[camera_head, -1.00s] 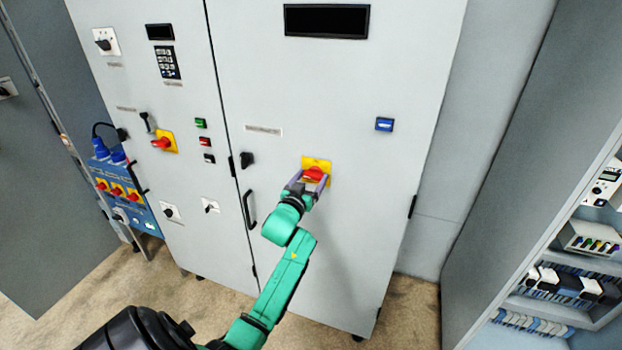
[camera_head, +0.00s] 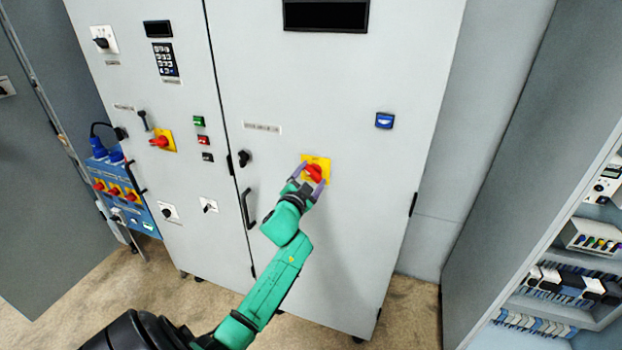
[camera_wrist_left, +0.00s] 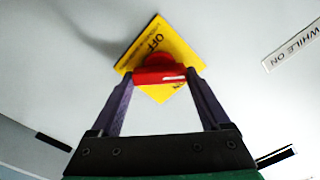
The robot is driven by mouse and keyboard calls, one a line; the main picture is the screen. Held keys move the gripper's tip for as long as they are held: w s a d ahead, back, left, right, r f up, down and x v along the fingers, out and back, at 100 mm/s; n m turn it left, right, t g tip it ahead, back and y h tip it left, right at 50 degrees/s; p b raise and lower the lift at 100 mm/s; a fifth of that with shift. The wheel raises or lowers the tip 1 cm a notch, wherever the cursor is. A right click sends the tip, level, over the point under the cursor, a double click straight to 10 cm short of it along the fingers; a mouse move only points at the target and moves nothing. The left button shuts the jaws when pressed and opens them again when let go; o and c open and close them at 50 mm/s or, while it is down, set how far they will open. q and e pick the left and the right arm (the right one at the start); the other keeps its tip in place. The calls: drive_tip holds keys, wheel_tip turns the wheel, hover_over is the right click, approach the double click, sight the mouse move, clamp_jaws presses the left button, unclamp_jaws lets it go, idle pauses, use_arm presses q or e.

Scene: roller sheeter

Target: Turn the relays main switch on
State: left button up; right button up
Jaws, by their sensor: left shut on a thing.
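A red rotary switch handle (camera_head: 314,172) sits on a yellow plate (camera_head: 322,162) on the right door of the grey cabinet. In the left wrist view the red handle (camera_wrist_left: 160,75) lies between my two purple fingers, and the yellow plate (camera_wrist_left: 150,45) stands tilted behind it. "OFF" is readable on the plate's upper part; lettering at its lower right is partly hidden. My left gripper (camera_head: 311,177) is shut on the red handle, one finger at each end. My right gripper is not in view.
Another red switch on yellow (camera_head: 161,141) is on the left door. A black door handle (camera_head: 249,208) and a black knob (camera_head: 244,158) are left of my gripper. An open cabinet with shelves (camera_head: 570,285) stands at the right.

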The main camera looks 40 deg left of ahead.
use_arm(q)
drive_tip(key=m+b, duration=0.1)
drive_tip(key=m, duration=0.4)
drive_tip(key=shift+f+m, duration=0.15)
drive_tip(key=shift+m, duration=0.15)
drive_tip(key=shift+m+b, duration=0.3)
drive_tip(key=shift+m, duration=1.8)
drive_tip(key=o, duration=1.2)
drive_tip(key=shift+d, duration=0.1)
drive_tip(key=b+v, duration=0.2)
drive_tip(key=v, duration=1.2)
drive_tip(key=shift+s+d, duration=0.1)
drive_tip(key=shift+s, duration=0.15)
